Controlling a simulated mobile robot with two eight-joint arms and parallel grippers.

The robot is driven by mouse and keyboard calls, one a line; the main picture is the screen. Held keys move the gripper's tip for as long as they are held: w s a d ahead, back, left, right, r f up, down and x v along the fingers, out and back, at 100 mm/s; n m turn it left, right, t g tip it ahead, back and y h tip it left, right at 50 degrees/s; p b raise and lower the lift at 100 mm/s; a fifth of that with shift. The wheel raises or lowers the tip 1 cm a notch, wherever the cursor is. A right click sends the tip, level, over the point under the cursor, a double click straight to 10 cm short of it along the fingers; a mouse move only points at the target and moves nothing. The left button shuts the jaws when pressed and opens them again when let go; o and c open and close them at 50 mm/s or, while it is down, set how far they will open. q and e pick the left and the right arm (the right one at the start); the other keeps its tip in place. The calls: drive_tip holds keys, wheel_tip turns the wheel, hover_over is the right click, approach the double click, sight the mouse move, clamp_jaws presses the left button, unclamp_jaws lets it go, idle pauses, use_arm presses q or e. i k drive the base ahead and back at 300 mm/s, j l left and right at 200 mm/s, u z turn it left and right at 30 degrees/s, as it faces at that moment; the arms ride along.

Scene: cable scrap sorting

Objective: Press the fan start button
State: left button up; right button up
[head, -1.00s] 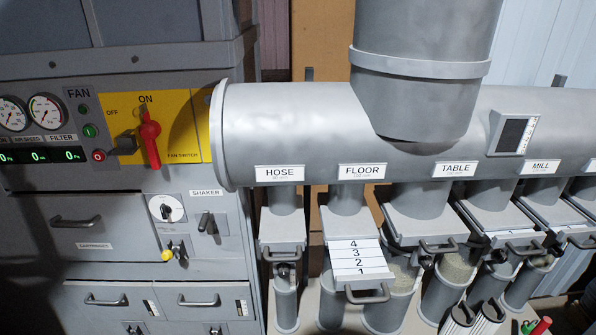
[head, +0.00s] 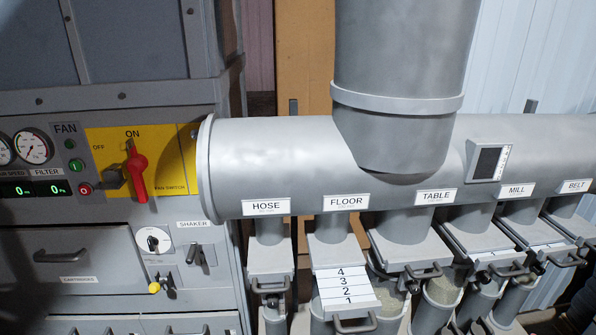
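The fan panel is at the left of the head view. Under the FAN label (head: 65,129) are a dark green lamp or button (head: 70,144), a brighter green button marked with a line (head: 76,166), and a red button (head: 85,188) below it. Beside them, a red fan switch handle (head: 137,175) on a yellow plate (head: 170,145) has its upper end near the ON label. The digital readouts (head: 37,189) show 0. Neither of my grippers is in the head view.
A large grey duct (head: 290,155) runs right from the panel, with labelled branches HOSE, FLOOR, TABLE, MILL and BELT. A numbered slide gate (head: 345,290) sticks out under FLOOR. A drawer handle (head: 68,254) and a shaker switch (head: 195,254) are below the panel.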

sight(76, 166)
drive_tip(key=u, duration=1.25)
